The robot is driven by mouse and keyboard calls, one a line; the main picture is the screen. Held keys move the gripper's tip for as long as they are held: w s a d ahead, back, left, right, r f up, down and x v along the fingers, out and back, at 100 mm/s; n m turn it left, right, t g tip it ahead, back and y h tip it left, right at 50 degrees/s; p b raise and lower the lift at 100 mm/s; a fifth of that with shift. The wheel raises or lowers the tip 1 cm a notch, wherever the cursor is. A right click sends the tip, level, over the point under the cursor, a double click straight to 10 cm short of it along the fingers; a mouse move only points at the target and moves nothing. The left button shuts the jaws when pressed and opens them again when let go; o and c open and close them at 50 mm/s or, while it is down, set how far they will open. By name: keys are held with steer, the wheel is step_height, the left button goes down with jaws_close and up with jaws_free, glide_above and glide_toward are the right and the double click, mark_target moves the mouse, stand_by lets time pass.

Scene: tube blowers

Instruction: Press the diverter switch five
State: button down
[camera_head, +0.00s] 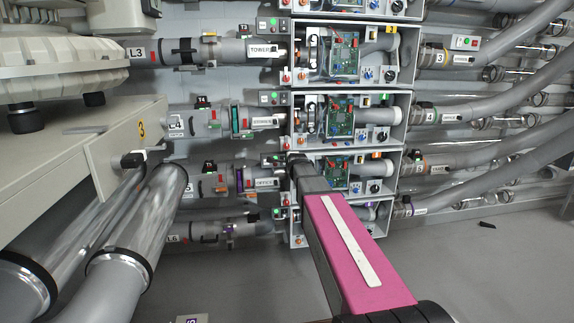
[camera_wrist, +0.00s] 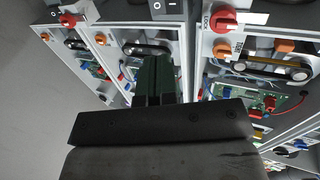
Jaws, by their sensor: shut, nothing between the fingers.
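The fifth row's open-front cabinet (camera_head: 350,171) holds a green circuit board and black knobs in the head view. A small grey box with a green light and a red spot (camera_head: 272,160) sits at its left edge. I cannot tell which control is diverter switch five. My gripper (camera_head: 298,160) is shut and empty at this cabinet's left front, with my pink arm link below it. In the wrist view my dark fingers (camera_wrist: 155,75) point at the cabinets. A black O/I rocker switch (camera_wrist: 165,9) shows above them, apart from the tips. Contact is not visible.
Similar cabinets stand above (camera_head: 350,120) and below. A red LOCK knob (camera_wrist: 226,18) and orange knobs (camera_wrist: 285,46) stick out near my fingers. Grey pipes (camera_head: 500,90) run right; clear tubes (camera_head: 140,220) and a machine (camera_head: 60,140) stand left. The floor (camera_head: 490,270) at right is mostly clear.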

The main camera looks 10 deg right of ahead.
steer(key=shift+f, duration=0.3)
steer(key=x, duration=1.4)
steer(key=shift+w+f, duration=0.1)
steer(key=shift+w, duration=0.05)
stand_by(0.5)
